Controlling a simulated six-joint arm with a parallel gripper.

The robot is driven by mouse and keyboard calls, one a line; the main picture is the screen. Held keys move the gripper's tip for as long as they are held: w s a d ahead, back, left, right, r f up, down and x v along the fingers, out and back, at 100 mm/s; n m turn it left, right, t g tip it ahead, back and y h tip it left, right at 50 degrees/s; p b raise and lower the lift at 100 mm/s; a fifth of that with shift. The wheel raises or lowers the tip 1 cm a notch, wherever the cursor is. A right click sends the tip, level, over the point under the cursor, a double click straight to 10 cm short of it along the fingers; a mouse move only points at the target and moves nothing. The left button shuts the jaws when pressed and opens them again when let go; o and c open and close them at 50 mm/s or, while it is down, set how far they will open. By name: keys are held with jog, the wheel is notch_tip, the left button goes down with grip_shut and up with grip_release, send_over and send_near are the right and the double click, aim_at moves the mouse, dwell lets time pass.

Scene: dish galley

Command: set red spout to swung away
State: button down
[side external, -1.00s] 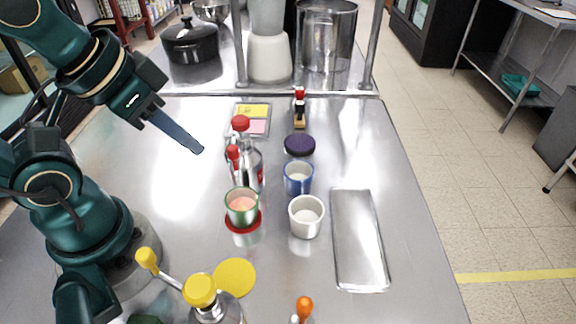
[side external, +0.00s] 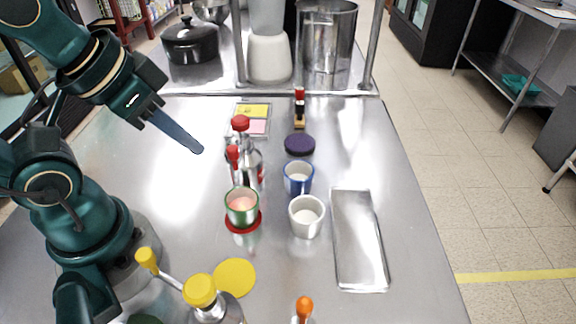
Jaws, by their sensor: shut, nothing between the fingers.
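The red spout belongs to a metal dispenser (side external: 250,165) with a red knob (side external: 240,123) on top and a red-tipped spout (side external: 233,153) at its left front side. The spout tip appears to point toward the camera, above and behind a green cup (side external: 241,206) with pinkish contents. The lower part of the dispenser is partly hidden by the cup.
A yellow-topped dispenser (side external: 200,291) with a yellow spout and a yellow disc (side external: 235,277) are in front. A blue cup (side external: 298,178), white cup (side external: 306,217), purple disc (side external: 300,144) and metal tray (side external: 359,240) lie right. An orange knob (side external: 304,306) is at the front edge.

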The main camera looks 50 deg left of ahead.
dwell(0.3)
jog(key=c, duration=1.1)
grip_release()
jog(key=o, duration=0.3)
jog(key=shift+s+m, duration=0.1)
jog(key=shift+m, duration=0.3)
jog(key=shift+o, duration=0.2)
notch_tip(320, 180, up, 4)
jog(key=m+g, duration=0.5)
jog(key=m, duration=1.2)
send_over(232, 147)
jog(key=shift+s+a+r, duration=0.1)
jog(key=shift+s+r, duration=0.05)
jog(key=shift+s, duration=0.05)
jog(key=shift+w+f+g, duration=0.2)
jog(key=shift+f+g, duration=0.1)
jog(key=shift+f, duration=2.7)
